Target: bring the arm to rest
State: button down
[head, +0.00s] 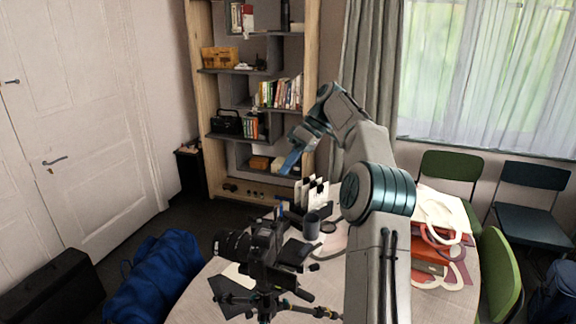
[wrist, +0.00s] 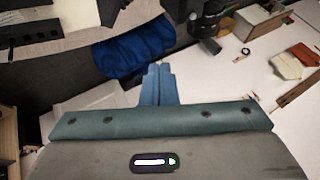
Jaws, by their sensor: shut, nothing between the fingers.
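My gripper (head: 289,165) is raised above the far side of the table (head: 195,290), in front of the bookshelf in the head view. Its blue fingers point down and to the left. In the wrist view the fingers (wrist: 158,72) lie side by side, shut and empty. My grey arm rises from the bottom of the head view, bends above the table and hides part of it. The gripper is apart from everything on the table.
A black camera (head: 240,246) on a tripod stands at the table's left front. A grey cup (head: 312,226) and a holder with white cards (head: 315,193) stand behind it. Bags (head: 440,215) lie at the right. A blue duffel (head: 165,275) is on the floor, left.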

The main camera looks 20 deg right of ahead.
jog(key=shift+a, duration=0.1)
jog(key=s+a+m+h, duration=0.1)
jog(key=s+a, duration=0.3)
jog(key=s+a+m+h, duration=0.1)
jog(key=s+a+h, duration=0.1)
jog(key=s+a, duration=0.1)
jog(key=s+a+m+h, duration=0.1)
jog(key=s+a+m, duration=0.1)
jog(key=s+a, duration=0.2)
jog(key=shift+s+a+t+h+b, duration=0.3)
jog(key=shift+s+t+h+b, duration=0.05)
jog(key=shift+t+h+b, duration=0.05)
jog(key=s+f+m+t+h, duration=0.1)
jog(key=s+f, duration=0.4)
jog(key=s, duration=0.6)
jog(key=s+f+m+t+h, duration=0.1)
jog(key=s+f+m, duration=0.3)
jog(key=s, duration=0.7)
notch_tip(320, 180, down, 3)
jog(key=shift+s+r+t+h+b, duration=0.2)
jog(key=shift+s+t+h+b, duration=0.15)
jog(key=shift+t, duration=0.25)
jog(key=shift+d, duration=0.15)
